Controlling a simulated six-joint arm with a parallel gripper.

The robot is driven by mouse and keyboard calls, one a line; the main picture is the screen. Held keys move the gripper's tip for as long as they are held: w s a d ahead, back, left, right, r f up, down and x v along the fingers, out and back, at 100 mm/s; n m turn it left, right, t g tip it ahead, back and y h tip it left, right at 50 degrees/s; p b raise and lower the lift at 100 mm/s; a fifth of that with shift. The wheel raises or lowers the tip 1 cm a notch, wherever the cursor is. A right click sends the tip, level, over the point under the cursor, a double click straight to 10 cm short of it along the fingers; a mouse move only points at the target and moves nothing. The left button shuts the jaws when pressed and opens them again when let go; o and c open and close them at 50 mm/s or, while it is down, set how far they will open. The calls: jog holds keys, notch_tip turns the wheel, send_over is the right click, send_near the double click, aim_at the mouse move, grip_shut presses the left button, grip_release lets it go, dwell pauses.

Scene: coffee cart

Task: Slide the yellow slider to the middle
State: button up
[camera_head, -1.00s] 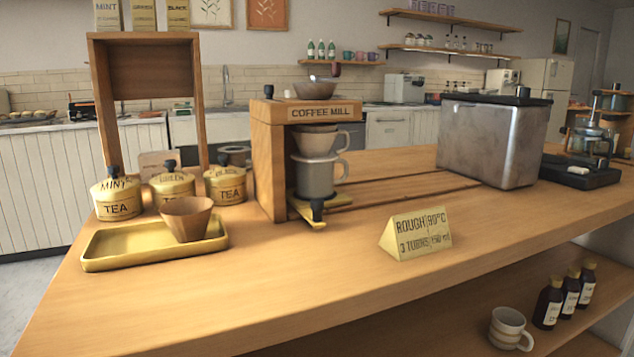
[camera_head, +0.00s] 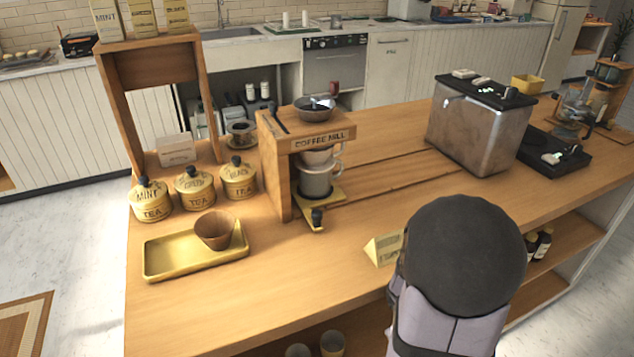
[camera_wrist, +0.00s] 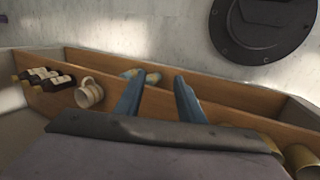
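The yellow slider (camera_head: 334,198) sits at the left end of the rails (camera_head: 410,177), under the wooden coffee mill (camera_head: 300,155). Its dark knob (camera_head: 317,217) points to the front. A grey cup and a dripper (camera_head: 318,173) stand stacked on it. In the head view my arm is at the lower right, in front of the counter, well apart from the slider; its fingers are hidden there. In the wrist view my gripper (camera_wrist: 158,92) shows two blue fingers apart, with nothing held between them. The slider is not in the wrist view.
A gold sign (camera_head: 382,249) stands near the counter's front edge, partly behind my arm. A gold tray (camera_head: 180,262) with a wooden cup (camera_head: 214,231) lies left of the mill. A metal machine (camera_head: 475,130) stands at the rails' right end. The rails between look clear.

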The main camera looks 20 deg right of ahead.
jog(key=w+a+r+m+y+p, duration=0.1)
jog(key=a+r+p, duration=0.2)
jog(key=r+p, duration=0.75)
jog(key=w+a+r+p, duration=0.2)
jog(key=a+r+p, duration=0.2)
jog(key=r+p, duration=0.65)
jog(key=w+a+r+y+p, duration=0.1)
jog(key=a+r+y+p, duration=0.1)
jog(key=a+r+p, duration=0.55)
jog(key=w+a+r+y+p, duration=0.2)
jog(key=a+r+p, duration=0.3)
jog(key=a+r, duration=0.55)
jog(key=m+t+y+b, duration=0.65)
jog(key=m+b, duration=1.05)
jog(key=m, duration=0.9)
send_near(317, 212)
notch_tip(317, 212, down, 2)
jog(key=a, duration=0.2)
jog(key=shift+t+h, duration=0.25)
jog(key=shift+t, duration=0.1)
jog(key=shift+w+d+p+x, duration=0.1)
jog(key=shift+w+p+x, duration=0.1)
jog(key=shift+x, duration=1.7)
jog(key=shift+w+d+p+x, duration=0.1)
jog(key=shift+w+p+x, duration=0.1)
jog(key=shift+x, duration=1.75)
jog(key=shift+r, duration=0.1)
